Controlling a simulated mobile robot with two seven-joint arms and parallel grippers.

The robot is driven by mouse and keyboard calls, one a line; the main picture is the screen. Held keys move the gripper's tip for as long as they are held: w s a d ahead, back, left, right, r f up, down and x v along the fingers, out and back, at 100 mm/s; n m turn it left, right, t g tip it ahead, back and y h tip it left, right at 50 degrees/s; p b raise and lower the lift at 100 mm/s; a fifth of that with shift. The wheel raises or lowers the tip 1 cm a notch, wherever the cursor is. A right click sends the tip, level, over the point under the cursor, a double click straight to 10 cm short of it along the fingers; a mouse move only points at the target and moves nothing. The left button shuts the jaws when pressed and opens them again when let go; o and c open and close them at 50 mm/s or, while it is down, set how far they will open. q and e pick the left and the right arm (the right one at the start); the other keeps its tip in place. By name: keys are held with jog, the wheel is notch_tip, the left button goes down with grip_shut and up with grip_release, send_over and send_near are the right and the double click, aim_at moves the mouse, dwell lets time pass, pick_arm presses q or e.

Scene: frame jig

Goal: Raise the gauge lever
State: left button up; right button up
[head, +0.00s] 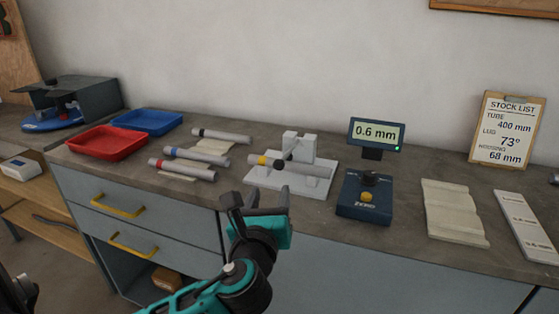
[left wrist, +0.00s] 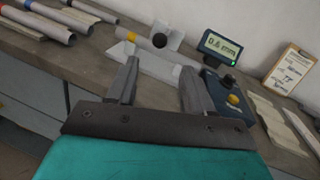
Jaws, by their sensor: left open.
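The gauge jig (head: 302,183) is a white base with upright white blocks on the bench. A tube with a yellow band (head: 262,160) lies across it. The lever shows as a dark knob (head: 280,164) on a short dark arm, low at the front of the blocks. In the left wrist view the lever's round black knob (left wrist: 159,40) is beyond the fingers. The gauge display (head: 377,132) reads 0.6 mm. My left gripper (head: 258,197) is open and empty, in front of the jig and apart from the lever. My right gripper is out of view.
A blue box (head: 362,199) with a black knob and a yellow button stands right of the jig. Several banded tubes (head: 188,155) lie to the left, near red (head: 107,143) and blue (head: 147,121) trays. A cloth (head: 455,213) and a stock list board (head: 507,130) are at right.

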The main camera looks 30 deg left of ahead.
aim_at(278, 167)
pick_arm(q)
jog(key=x, duration=1.2)
jog(key=shift+w+a, duration=0.25)
jog(key=shift+w, duration=0.05)
grip_shut()
